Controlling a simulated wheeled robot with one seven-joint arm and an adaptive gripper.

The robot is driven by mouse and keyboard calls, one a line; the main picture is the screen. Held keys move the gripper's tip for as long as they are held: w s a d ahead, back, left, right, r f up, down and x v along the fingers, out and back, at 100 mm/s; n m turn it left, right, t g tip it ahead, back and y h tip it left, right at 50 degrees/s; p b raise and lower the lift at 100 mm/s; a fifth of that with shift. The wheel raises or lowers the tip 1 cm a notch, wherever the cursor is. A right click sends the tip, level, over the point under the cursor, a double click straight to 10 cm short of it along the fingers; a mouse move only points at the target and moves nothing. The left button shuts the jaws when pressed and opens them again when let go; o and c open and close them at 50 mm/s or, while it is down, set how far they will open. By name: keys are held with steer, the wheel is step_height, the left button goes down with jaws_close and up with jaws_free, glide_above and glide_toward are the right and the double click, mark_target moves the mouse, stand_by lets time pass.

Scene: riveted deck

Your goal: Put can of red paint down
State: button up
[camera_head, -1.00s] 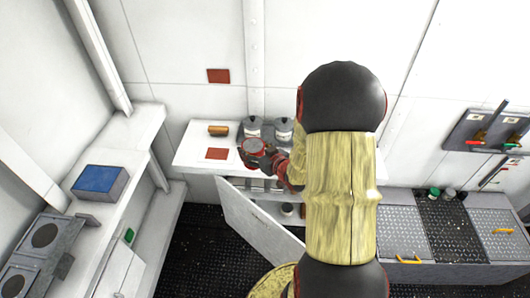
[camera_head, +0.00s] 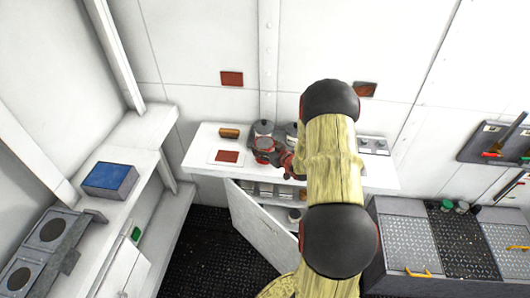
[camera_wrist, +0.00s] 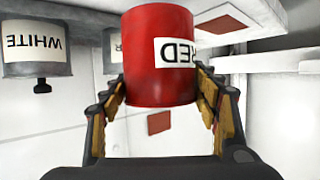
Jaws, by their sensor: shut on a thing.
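The can of red paint (camera_wrist: 160,60) is red with a white label reading RED, upside down in the wrist view. My gripper (camera_wrist: 160,95) is shut on it, one finger on each side. In the head view the can (camera_head: 264,144) and my gripper (camera_head: 274,156) are over the white counter (camera_head: 205,140), in front of the grey cans. A red square on a pale patch (camera_head: 227,156) lies on the counter left of the can. I cannot tell whether the can's base touches the counter.
A can labelled WHITE (camera_wrist: 38,48) and another grey can (camera_head: 291,129) stand close behind. A brown block (camera_head: 229,133) lies at the back left. An open cabinet door (camera_head: 262,222) hangs below the counter. The counter's left end is mostly clear.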

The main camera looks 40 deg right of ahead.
steer(key=shift+w+d+f, duration=0.1)
steer(key=shift+f, duration=1.4)
steer(key=shift+f+b, duration=0.2)
steer(key=shift+b, duration=0.1)
steer(key=o, duration=1.6)
steer(key=shift+c, duration=0.2)
